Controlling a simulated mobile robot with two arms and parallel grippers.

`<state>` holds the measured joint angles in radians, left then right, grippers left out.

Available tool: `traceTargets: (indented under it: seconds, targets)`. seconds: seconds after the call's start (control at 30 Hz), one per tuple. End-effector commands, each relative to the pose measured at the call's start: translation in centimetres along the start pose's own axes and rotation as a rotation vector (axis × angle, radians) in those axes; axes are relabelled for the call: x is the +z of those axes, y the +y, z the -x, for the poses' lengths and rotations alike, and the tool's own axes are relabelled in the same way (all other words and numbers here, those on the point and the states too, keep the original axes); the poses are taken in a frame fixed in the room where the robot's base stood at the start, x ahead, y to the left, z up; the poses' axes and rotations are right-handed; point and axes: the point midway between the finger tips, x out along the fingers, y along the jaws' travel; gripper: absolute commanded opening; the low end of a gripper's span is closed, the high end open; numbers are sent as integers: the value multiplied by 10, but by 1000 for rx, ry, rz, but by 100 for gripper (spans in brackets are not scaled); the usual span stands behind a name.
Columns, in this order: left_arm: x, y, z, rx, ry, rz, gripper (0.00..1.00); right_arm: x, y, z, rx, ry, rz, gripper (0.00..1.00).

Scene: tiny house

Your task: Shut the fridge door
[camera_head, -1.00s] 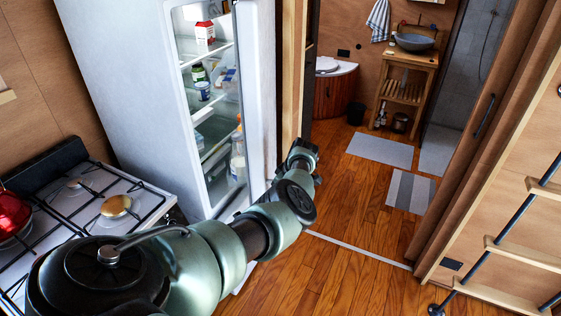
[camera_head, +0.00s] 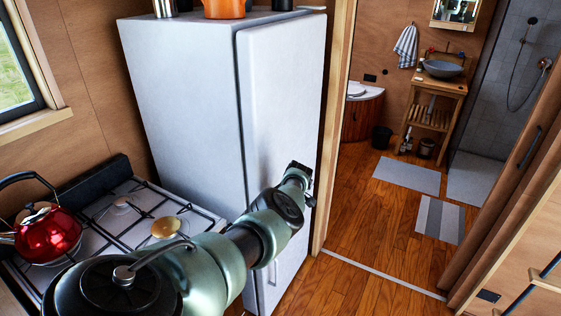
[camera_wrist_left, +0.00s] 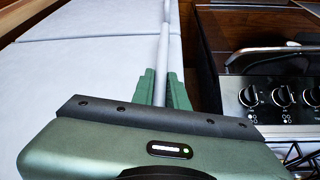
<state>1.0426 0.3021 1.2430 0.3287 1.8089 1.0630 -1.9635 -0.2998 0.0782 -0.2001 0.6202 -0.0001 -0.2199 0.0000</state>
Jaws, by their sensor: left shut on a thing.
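The white fridge (camera_head: 185,90) stands left of centre in the head view. Its door (camera_head: 285,95) lies against the cabinet front, and no shelves show. A thin dark line runs down the door's left edge; I cannot tell whether it is fully flush. My left arm reaches across the door's face, with the left gripper (camera_head: 305,178) near its right side. In the left wrist view, the green fingers of the left gripper (camera_wrist_left: 164,90) are shut on a narrow pale upright bar (camera_wrist_left: 164,50), seemingly the door's handle. My right gripper is not in view.
A stove (camera_head: 140,215) with a red kettle (camera_head: 48,232) is at the left; its knobs (camera_wrist_left: 282,97) show in the wrist view. An orange pot (camera_head: 224,8) stands on the fridge.

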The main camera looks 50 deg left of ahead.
Motion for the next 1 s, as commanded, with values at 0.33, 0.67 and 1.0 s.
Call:
traceTargets:
  seconds: [0.33,0.67,1.0]
  targets:
    - [-6,-1,-2,1,1,-1,0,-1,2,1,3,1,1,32]
    - [-11,-2,-2,0,8,1,0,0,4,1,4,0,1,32]
    - [-7,-1,-2,1,2,-2,36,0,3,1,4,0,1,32]
